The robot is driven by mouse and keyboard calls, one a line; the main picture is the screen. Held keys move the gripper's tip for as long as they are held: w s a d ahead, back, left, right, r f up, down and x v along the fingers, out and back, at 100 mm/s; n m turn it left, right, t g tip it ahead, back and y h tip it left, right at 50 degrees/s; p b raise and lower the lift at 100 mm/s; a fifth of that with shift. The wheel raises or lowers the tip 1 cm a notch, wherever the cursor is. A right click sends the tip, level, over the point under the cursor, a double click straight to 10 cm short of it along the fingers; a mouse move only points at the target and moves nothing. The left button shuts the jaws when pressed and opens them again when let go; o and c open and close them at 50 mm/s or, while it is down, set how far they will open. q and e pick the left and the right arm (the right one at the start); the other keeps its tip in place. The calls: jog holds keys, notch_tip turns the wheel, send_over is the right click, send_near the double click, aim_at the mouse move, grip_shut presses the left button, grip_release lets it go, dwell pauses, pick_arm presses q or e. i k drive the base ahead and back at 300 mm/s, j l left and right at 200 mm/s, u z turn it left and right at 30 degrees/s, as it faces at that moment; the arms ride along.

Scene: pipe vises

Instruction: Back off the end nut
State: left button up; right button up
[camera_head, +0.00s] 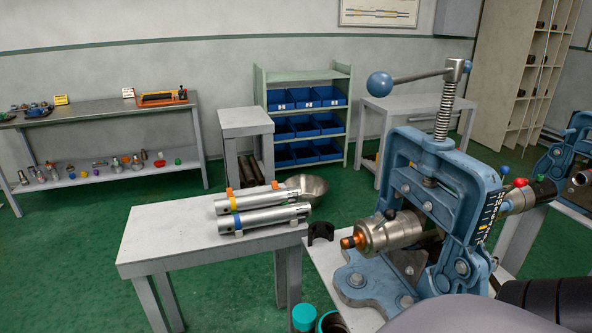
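A blue pipe vise (465,195) stands on a light bench at the right. A steel cylindrical fitting (392,233) sits low in its frame, with a copper-coloured threaded end (353,241) pointing left. I cannot tell which part is the end nut. The vise has an upright screw (445,112) and a tilted handle with a blue ball (380,85). A dark pipe end with coloured knobs (520,195) shows behind the vise's right side. A grey rounded part and a black ribbed part, apparently of my arm, cover the bottom right. Neither gripper shows.
Two steel tubes with coloured bands (262,208) and a metal bowl (308,189) rest on a side table (150,238). A black cradle (320,232) and teal-topped container (304,317) are near the vise. A second blue vise (570,150) stands far right. Green floor is open at left.

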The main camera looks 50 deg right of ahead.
aim_at(390, 213)
jog(key=z, duration=0.5)
jog(key=i+l+z, duration=0.1)
jog(key=z, duration=0.4)
jog(key=i+z, duration=0.1)
jog(key=z, duration=0.85)
jog(key=k+l+u, duration=0.25)
jog(key=u, duration=0.25)
jog(key=k+l+u, duration=0.25)
jog(key=u, duration=0.2)
jog(key=k+u, duration=0.5)
jog(key=i+l, duration=0.05)
jog(key=i, duration=0.05)
